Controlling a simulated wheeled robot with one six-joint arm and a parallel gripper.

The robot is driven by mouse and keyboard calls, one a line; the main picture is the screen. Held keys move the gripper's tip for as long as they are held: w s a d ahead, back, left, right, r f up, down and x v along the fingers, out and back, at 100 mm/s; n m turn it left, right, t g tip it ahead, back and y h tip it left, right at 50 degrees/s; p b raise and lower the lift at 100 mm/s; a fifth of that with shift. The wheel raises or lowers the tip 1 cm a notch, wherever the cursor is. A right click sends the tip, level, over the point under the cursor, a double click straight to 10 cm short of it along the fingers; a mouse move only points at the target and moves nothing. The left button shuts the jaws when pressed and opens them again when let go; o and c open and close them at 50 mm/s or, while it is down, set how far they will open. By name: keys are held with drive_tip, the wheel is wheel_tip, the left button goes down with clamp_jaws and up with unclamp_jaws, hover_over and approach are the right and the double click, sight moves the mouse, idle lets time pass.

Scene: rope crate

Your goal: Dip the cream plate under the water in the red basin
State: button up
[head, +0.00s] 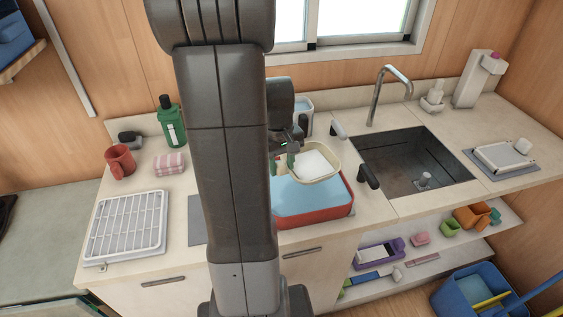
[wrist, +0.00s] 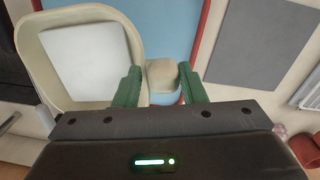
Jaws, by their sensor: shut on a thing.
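The cream plate (head: 335,173) is a shallow piece with a raised rim, a white square area inside and a tab at its side. My gripper (head: 285,160) is shut on that tab, which shows between the green fingers (wrist: 160,85) in the wrist view; the plate (wrist: 30,50) extends to the left there. The red basin (head: 318,222) stands on the counter and holds light blue water. The plate is over the basin's back right part, apparently above the water. In the wrist view, the basin's red rim (wrist: 202,35) runs beside the blue water. My arm hides the basin's left part.
The sink (head: 400,160) with a tap (head: 378,95) lies to the right. A white rack (head: 128,222), a red mug (head: 120,160), a folded pink cloth (head: 169,163) and a green bottle (head: 171,120) stand left. A grey mat (wrist: 258,40) lies beside the basin.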

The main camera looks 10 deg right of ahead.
drive_tip(key=b, duration=0.6)
hover_over(282, 200)
wheel_tip(282, 200, down, 9)
drive_tip(key=shift+f+b, duration=0.4)
drive_tip(key=shift+b, duration=0.1)
drive_tip(key=o, duration=1.3)
drive_tip(key=shift+c, duration=0.2)
drive_tip(key=shift+r, duration=0.1)
drive_tip(key=r, duration=1.3)
drive_tip(key=shift+s+a+r, duration=0.1)
drive_tip(key=shift+a+r, duration=0.2)
drive_tip(key=shift+a, duration=0.05)
